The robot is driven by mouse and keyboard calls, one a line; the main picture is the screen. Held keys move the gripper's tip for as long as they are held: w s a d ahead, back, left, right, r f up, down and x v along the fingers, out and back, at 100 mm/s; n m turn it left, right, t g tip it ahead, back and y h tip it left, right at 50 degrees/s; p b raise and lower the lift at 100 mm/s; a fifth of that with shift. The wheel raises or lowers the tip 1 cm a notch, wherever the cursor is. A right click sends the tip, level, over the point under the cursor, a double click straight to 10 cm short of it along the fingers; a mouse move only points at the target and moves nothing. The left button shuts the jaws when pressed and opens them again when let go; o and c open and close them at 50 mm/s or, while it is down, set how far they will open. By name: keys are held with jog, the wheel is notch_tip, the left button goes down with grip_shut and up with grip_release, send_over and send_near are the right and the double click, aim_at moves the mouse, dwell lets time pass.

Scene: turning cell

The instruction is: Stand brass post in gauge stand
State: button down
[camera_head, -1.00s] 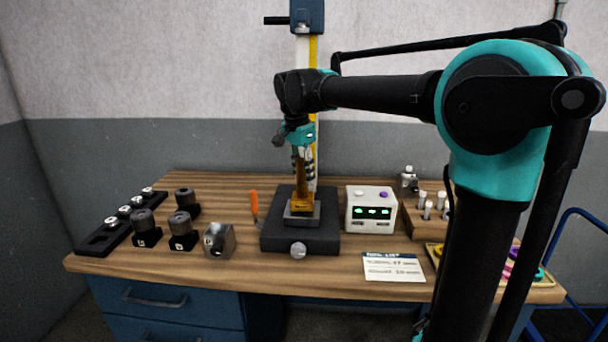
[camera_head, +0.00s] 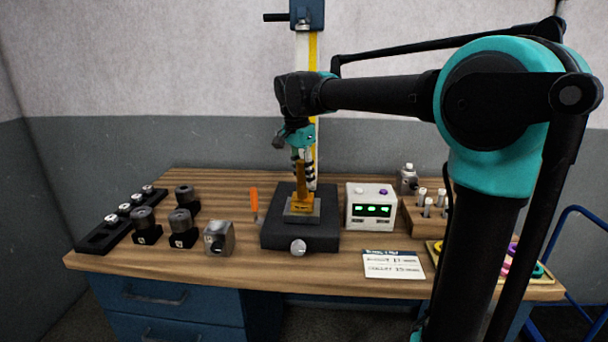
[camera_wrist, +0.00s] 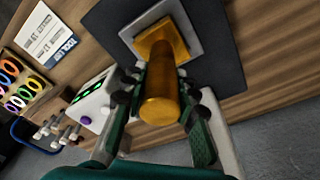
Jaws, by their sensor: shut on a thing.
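The brass post (camera_head: 301,178) is upright, with a square brass foot at its lower end. The foot is at the grey seat of the dark gauge stand (camera_head: 272,241). I cannot tell whether the foot is fully seated. My gripper (camera_head: 304,165) is above the stand and shut on the post's upper part. In the wrist view the post (camera_wrist: 160,88) runs between the fingers of my gripper (camera_wrist: 158,92), its foot over the pale square seat. The dark stand (camera_wrist: 215,70) lies around that seat.
A white box with green lights (camera_head: 371,208) stands right of the stand. A grey metal block (camera_head: 219,238) and an orange-handled tool (camera_head: 254,202) are at its left. Several dark holders stand further left. A printed card (camera_head: 393,265) lies in front. A yellow-blue column rises behind.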

jog(key=shift+f, duration=0.95)
dwell(0.5)
jog(key=c, duration=1.1)
grip_release()
jog(key=r, duration=0.4)
jog(key=s+a+r, duration=0.1)
jog(key=r, duration=0.7)
jog(key=shift+s+a, duration=0.15)
jog(key=shift+s+f, duration=0.1)
jog(key=shift+s, duration=0.05)
